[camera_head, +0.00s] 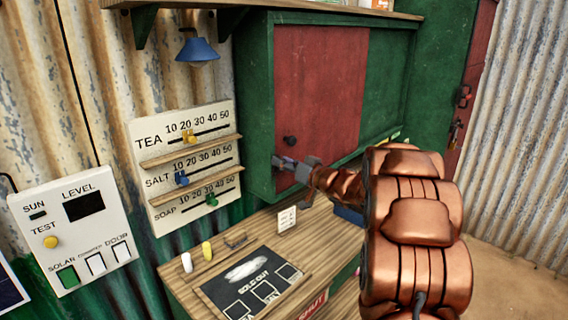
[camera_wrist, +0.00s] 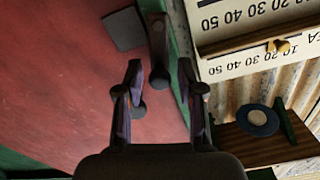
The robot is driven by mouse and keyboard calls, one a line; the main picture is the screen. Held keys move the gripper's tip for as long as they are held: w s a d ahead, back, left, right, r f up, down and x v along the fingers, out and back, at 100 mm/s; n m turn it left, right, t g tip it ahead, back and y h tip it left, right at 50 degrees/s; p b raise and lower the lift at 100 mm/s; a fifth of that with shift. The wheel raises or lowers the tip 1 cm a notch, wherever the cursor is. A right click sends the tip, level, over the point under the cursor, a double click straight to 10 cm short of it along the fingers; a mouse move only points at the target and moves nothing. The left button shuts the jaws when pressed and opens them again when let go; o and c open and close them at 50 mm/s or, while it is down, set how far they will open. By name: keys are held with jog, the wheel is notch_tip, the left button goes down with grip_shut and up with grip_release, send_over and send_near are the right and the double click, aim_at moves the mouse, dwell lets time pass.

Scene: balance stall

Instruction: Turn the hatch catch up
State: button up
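The hatch has a red panel (camera_head: 318,85) in a green frame (camera_head: 257,110). In the wrist view the catch (camera_wrist: 157,45) is a dark bar near the edge between the red panel (camera_wrist: 60,85) and the green frame. My gripper (camera_head: 281,162) is at the lower left of the hatch. In the wrist view my gripper (camera_wrist: 160,68) is open, its two fingers on either side of the catch's near end, with a visible gap to each. In the head view my gripper mostly hides the catch. A dark round knob (camera_head: 290,140) sits just above my gripper.
A price board (camera_head: 150,162) with sliders stands left of the hatch, and a blue lamp (camera_head: 198,50) hangs above it. The wooden counter (camera_head: 175,275) below holds a black sold-out board (camera_head: 225,290) and small items. A switch panel (camera_head: 90,235) is at far left.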

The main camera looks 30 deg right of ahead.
grip_shut()
jog(key=shift+s+a+f+n+b, duration=0.1)
jog(key=shift+a+n+b, duration=0.25)
jog(key=shift+n+b, duration=0.6)
jog(key=shift+s+a+r+n+b, duration=0.1)
jog(key=shift+a+r+n+b, duration=0.2)
jog(key=shift+n, duration=0.65)
jog(key=shift+o, duration=1.3)
grip_release()
